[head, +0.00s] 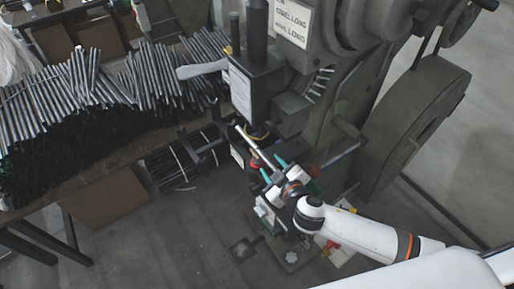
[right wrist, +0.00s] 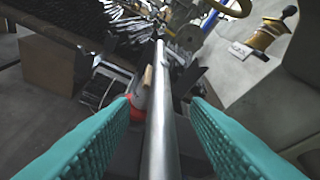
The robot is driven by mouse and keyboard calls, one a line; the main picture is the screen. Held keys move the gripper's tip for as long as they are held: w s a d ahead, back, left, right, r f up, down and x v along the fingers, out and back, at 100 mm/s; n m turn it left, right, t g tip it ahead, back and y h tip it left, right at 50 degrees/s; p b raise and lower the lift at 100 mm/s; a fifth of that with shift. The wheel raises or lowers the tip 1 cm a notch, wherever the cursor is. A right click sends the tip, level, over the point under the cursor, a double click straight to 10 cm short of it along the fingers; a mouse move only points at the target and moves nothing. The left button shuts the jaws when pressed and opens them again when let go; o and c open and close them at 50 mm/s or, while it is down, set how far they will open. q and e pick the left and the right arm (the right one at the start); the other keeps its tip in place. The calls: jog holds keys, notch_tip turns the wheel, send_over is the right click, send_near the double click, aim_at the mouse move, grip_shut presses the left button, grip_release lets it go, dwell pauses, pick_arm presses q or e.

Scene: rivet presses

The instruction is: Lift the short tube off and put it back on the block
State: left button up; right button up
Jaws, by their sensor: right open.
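The short tube (head: 254,147) is a slim silver rod lying at a slant in front of the press in the head view. In the right wrist view the tube (right wrist: 160,115) runs lengthwise between my fingers, with a gap to either side. My right gripper (head: 274,167) is open around the near end of the tube, its teal fingers apart. The block under the tube is mostly hidden by dark press parts and my gripper, so I cannot tell how the tube rests on it. My left gripper is not in view.
The rivet press (head: 258,85) rises just behind the tube, with a big grey flywheel (head: 423,125) at right. A table at left bears a dense pile of long tubes (head: 75,95). A brown box (head: 107,199) stands under it. Floor is clear at front left.

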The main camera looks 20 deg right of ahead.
grip_shut()
jog(key=shift+r, duration=0.1)
jog(key=shift+r, duration=0.8)
jog(key=shift+s+r+b, duration=0.45)
jog(key=shift+r+b, duration=0.15)
jog(key=shift+r, duration=0.15)
jog(key=s+d+b, duration=0.2)
jog(key=s+b, duration=0.1)
jog(key=s, duration=1.4)
jog(key=shift+d+r+b, duration=0.2)
jog(key=shift+d+b, duration=0.1)
jog(key=shift+d, duration=0.05)
